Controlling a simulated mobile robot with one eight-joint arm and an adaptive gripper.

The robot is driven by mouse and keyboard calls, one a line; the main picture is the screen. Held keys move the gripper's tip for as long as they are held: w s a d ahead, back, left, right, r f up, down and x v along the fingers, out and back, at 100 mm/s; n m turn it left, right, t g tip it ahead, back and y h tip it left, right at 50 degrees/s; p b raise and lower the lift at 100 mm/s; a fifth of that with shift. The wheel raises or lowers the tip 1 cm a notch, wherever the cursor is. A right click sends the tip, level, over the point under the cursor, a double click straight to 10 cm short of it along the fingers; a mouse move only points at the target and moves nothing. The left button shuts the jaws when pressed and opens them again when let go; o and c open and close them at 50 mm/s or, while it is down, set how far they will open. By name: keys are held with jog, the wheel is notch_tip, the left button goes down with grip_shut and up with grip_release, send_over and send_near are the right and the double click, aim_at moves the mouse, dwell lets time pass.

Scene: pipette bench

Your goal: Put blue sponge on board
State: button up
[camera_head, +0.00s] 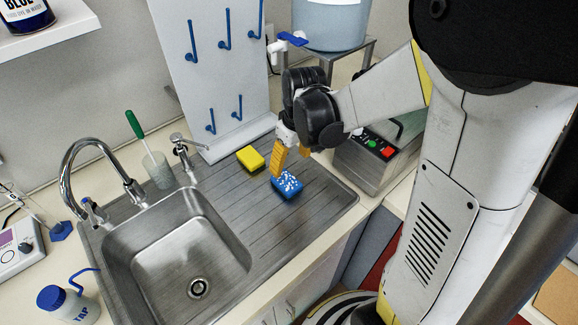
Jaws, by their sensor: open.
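The blue sponge (288,187), speckled white on top, appears to lie on the ribbed metal draining board (318,199) right of the sink basin. My gripper (289,164) points down just above and behind the sponge, with its orange fingers apart. One finger overlaps the sponge's upper left edge in the picture; I cannot tell whether it touches. The second finger is partly hidden behind the gripper. A white upright board (213,85) with blue pegs stands behind the draining board.
A yellow sponge (250,158) lies left of my gripper. The sink basin (170,255) and tap (98,150) are further left. A grey device (368,165) with coloured buttons stands close on the right. A water container (332,22) is behind. The draining board's front right is clear.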

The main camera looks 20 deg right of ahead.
jog(key=s+a+r+m+t, duration=0.3)
jog(key=s+r+t, duration=0.2)
jog(key=s+r, duration=0.7)
jog(key=shift+s+r+m+h, duration=0.3)
jog(key=shift+s+r, duration=0.1)
jog(key=shift+r, duration=0.05)
jog(key=shift+a, duration=0.1)
